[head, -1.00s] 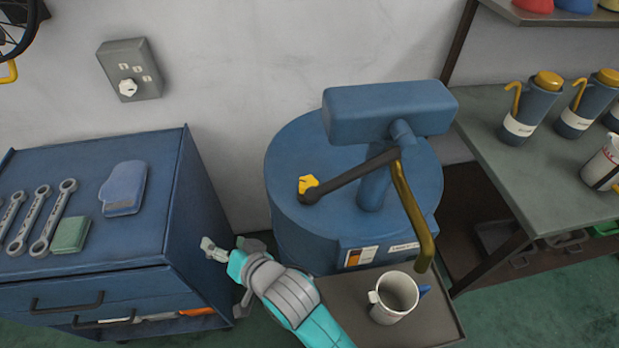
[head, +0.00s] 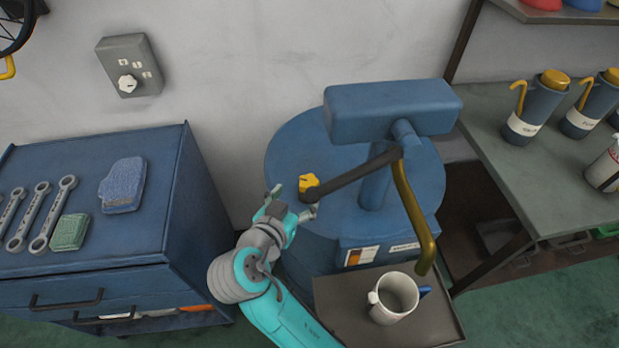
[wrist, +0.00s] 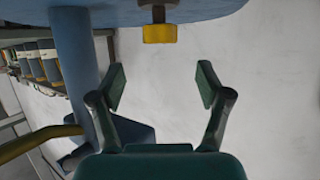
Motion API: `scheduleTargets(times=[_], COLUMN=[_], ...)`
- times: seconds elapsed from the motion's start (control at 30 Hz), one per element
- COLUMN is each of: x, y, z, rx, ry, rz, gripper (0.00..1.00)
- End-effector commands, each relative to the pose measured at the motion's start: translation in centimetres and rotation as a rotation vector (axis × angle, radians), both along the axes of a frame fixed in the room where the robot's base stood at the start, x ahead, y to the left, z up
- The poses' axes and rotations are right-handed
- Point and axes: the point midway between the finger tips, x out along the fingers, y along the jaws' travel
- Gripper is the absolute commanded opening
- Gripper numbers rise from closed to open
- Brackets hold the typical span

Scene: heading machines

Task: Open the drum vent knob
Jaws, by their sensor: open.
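The yellow vent knob (head: 307,182) sits on the left part of the blue drum's top (head: 290,160). The round black end of the pump's dark lever (head: 350,178) is close beside it in the head view. In the wrist view, the knob (wrist: 160,33) is on a short stem at the drum's edge, above and centred between the fingertips. My gripper (head: 291,203) is at the drum's left front edge, near the knob. In the wrist view, my gripper (wrist: 162,84) is open and empty, apart from the knob.
A blue pump head (head: 390,110) stands over the drum, with a curved yellow spout (head: 415,220). A white mug (head: 396,295) stands on a tray (head: 335,300) in front. A blue cabinet (head: 190,215) is to the left and a bench (head: 560,175) to the right.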

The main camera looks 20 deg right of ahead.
Motion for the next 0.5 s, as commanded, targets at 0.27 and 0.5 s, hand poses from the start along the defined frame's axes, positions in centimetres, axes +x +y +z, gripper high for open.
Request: scheduleTargets(times=[0.27,0.5], x=[3.4,5.7], y=[-3.1,-5.0], z=[-1.9,-3.2], rx=[0.0,0.0], ry=[0.002,0.002], rz=[-0.003,-0.001], gripper=[0.77,0.77])
